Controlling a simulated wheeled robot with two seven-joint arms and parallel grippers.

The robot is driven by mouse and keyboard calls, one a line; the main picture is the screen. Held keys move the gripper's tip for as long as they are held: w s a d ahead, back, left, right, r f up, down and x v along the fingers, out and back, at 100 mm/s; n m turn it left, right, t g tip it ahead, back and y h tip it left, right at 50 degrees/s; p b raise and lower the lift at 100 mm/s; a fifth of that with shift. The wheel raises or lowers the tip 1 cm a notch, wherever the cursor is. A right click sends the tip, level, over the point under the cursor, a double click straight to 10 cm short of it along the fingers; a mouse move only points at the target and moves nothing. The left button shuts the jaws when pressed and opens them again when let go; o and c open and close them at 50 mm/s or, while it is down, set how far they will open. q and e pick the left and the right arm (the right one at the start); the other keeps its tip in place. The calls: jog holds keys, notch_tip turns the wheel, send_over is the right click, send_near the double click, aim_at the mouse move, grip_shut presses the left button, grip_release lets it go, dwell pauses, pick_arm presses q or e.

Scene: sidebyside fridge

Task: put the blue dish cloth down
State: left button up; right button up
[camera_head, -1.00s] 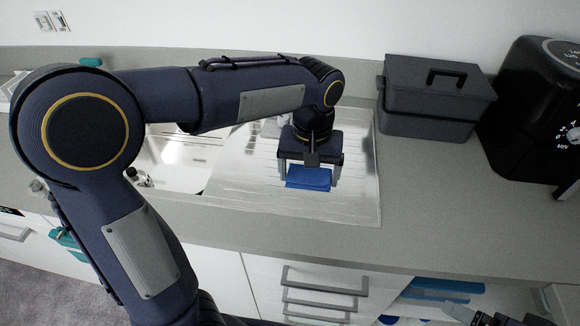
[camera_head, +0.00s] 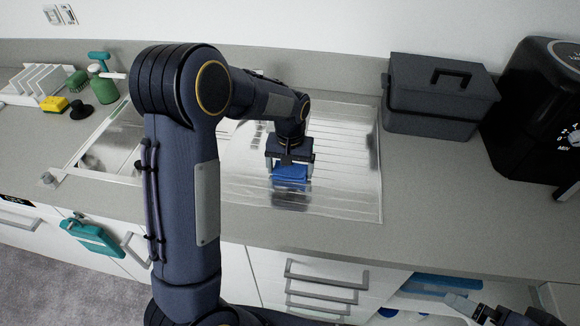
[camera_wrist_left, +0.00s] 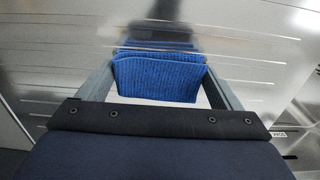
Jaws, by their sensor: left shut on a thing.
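The blue dish cloth (camera_head: 291,173) hangs folded in my left gripper (camera_head: 290,170), over the ribbed steel drainer (camera_head: 345,190) of the sink unit. In the left wrist view the cloth (camera_wrist_left: 158,78) spans between the two fingers of the gripper (camera_wrist_left: 160,80), which are shut on it. The cloth's reflection shows in the steel around it. I cannot tell exactly how high the cloth is above the steel. Part of my right gripper (camera_head: 464,306) shows at the bottom right edge, and its jaws are unclear.
A dark grey box (camera_head: 440,97) with a handle and a black appliance (camera_head: 540,110) stand to the right. The sink bowl (camera_head: 110,150) is left of the drainer. A dish rack (camera_head: 35,85), yellow sponge (camera_head: 54,104) and green spray bottle (camera_head: 103,85) stand far left.

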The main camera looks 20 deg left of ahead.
aim_at(290, 169)
pick_arm(q)
jog(key=shift+f, duration=0.2)
jog(key=o, duration=0.7)
notch_tip(290, 169, up, 11)
jog(key=s+a+r+t+h, duration=0.15)
jog(key=s+r, duration=0.25)
jog(key=s, duration=0.4)
jog(key=s+d+f+t+h, duration=0.1)
jog(key=s+d+t, duration=0.1)
jog(key=s, duration=0.6)
jog(key=s+d+f+m+t+h, duration=0.1)
jog(key=s+d+t, duration=0.1)
jog(key=s, duration=0.7)
jog(key=shift+s+d+f+b, duration=0.2)
jog(key=shift+s+d+b, duration=0.1)
jog(key=shift+d, duration=0.05)
